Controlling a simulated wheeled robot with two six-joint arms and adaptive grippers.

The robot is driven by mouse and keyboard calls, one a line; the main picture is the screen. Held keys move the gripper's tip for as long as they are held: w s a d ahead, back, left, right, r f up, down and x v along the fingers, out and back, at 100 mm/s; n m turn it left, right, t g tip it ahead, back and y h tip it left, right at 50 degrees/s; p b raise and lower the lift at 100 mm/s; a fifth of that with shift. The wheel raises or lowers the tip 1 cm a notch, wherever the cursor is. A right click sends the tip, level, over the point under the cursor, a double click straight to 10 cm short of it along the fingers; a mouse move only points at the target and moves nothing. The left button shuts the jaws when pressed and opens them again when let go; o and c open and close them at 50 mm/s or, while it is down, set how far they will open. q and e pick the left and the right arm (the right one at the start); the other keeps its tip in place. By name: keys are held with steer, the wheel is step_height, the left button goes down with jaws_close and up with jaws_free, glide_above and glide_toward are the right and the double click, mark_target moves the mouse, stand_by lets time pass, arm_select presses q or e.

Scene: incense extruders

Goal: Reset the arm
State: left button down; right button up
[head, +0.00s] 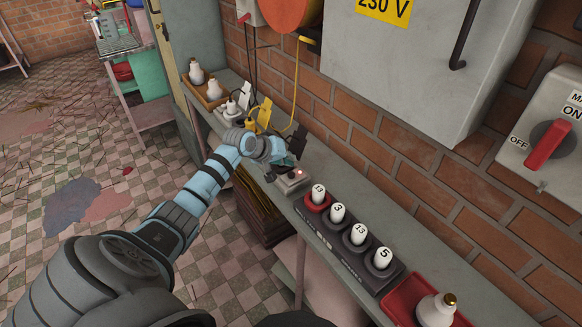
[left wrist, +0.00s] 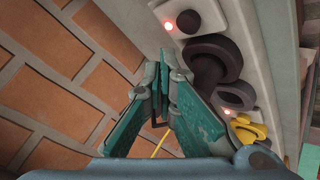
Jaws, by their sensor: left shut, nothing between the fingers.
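My left arm reaches in from the lower left in the head view. Its gripper (head: 287,163) is over the narrow grey shelf (head: 335,175) along the brick wall, just behind a small grey box with a red light (head: 292,181). In the left wrist view the teal fingers of the left gripper (left wrist: 163,62) come together at the tips with nothing between them. Beside them are a grey panel with a red light (left wrist: 193,17), dark round parts (left wrist: 210,60) and a yellow plug (left wrist: 248,130). My right gripper is not in view.
White bottles in a wooden tray (head: 212,97) stand at the far end. A grey electrical cabinet (head: 405,65) and a switch box (head: 548,145) hang on the wall.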

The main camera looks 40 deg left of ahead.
arm_select(q)
step_height(320, 180, up, 3)
steer(key=p, duration=0.3)
steer(key=shift+r, duration=0.2)
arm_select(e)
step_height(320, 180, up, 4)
arm_select(q)
steer(key=shift+f, duration=0.1)
